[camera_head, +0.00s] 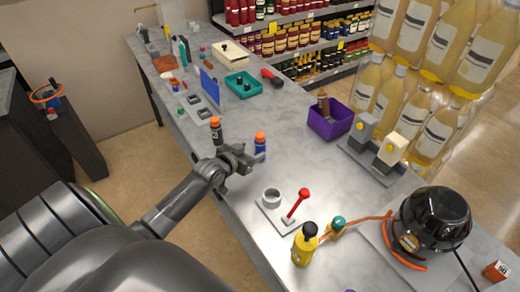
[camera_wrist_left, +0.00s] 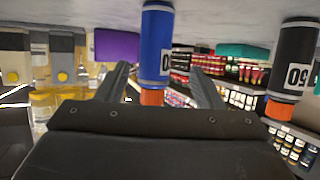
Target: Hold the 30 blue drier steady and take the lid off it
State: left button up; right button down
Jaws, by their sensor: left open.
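The blue drier (camera_head: 260,146) is a small blue bottle with an orange lid (camera_head: 260,136), standing upright on the grey counter. My left gripper (camera_head: 252,157) is open right beside it, at the height of its body. In the left wrist view, which is upside down, the blue drier (camera_wrist_left: 157,40) shows between the two spread fingers, with its orange lid (camera_wrist_left: 151,97) partly hidden behind the gripper body. I cannot tell whether the fingers touch it. My right gripper is not in view.
A black bottle (camera_head: 216,132) with an orange lid stands left of the drier; its label reads 50 in the wrist view (camera_wrist_left: 297,60). A purple bin (camera_head: 331,119), a grey ring fixture with a red lever (camera_head: 298,204), and a black pump (camera_head: 432,220) stand rightward.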

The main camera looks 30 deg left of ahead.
aim_at(256, 147)
pick_arm(q)
jog(key=shift+w+d+p, duration=0.1)
jog(key=shift+w+p, duration=0.2)
jog(key=shift+w, duration=0.3)
jog(key=x, duration=0.3)
jog(key=shift+w+d+r+p, duration=0.1)
jog(key=shift+d+r+p, duration=0.05)
jog(key=shift+d+p, duration=0.15)
jog(key=shift+w+f, duration=0.25)
jog(key=shift+w, duration=0.25)
jog(key=shift+a, duration=0.1)
jog(key=c, duration=1.3)
notch_tip(256, 147, up, 10)
jog(key=shift+r+b, duration=0.1)
jog(key=shift+b, duration=0.3)
